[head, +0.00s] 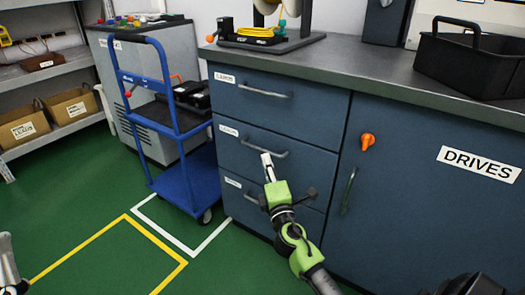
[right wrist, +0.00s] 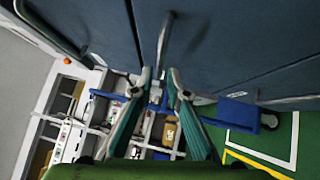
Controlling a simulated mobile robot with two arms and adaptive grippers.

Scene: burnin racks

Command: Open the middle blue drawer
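The middle blue drawer (head: 232,150) is in the left column of the cabinet, with a drawer above and one below. Its front looks flush with its neighbours. Its grey bar handle (head: 280,154) runs across the front. A part of my left gripper (head: 8,262) shows at the lower left edge, mostly cut off.
A blue cart (head: 188,180) stands close left of the drawers. The cabinet door marked DRIVES (head: 440,205) with an orange knob (head: 367,141) is to the right. A black tray (head: 470,62) sits on the counter (head: 370,70). The green floor (head: 110,265) in front is clear.

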